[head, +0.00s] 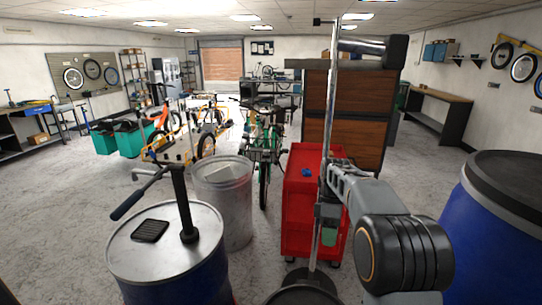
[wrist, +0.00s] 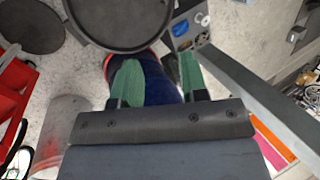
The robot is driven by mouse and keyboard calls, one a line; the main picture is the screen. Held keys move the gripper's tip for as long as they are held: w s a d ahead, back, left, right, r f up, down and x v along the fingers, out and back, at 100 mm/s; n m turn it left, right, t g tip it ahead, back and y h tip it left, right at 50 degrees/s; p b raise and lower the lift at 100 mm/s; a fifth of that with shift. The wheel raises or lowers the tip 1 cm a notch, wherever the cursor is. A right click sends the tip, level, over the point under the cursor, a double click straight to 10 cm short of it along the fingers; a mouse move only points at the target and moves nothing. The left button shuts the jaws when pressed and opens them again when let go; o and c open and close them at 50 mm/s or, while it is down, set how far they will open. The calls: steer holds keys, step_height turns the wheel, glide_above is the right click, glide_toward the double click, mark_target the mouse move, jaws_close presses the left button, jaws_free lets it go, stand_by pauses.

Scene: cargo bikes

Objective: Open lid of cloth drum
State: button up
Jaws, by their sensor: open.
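A dark round lid (wrist: 120,18) shows at the top of the wrist view, cut off by the frame edge. A dark blue body with a red edge (wrist: 160,88) shows below it and between my fingers; I take this to be the cloth drum. A dark round top (head: 303,296), apparently the same lid, is cut off at the bottom of the head view. The lid looks shut. My gripper (wrist: 157,82) has green fingers spread apart with nothing held. In the head view my gripper (head: 329,236) hangs near the chrome pole; its gap to the lid is unclear.
A blue drum (head: 165,243) with a handlebar on top stands left, beside a grey metal bin (head: 224,205). A red cart (head: 300,175) and chrome stand pole (head: 328,120) are close to my arm. A black-lidded blue drum (head: 500,225) stands right.

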steer(key=s+a+m+t+h, duration=0.1)
steer(key=s+a+m+t, duration=0.2)
steer(key=s+m+t, duration=0.5)
steer(key=shift+s+f+m+t, duration=0.35)
steer(key=shift+s+m, duration=2.25)
steer(key=shift+s, duration=2.5)
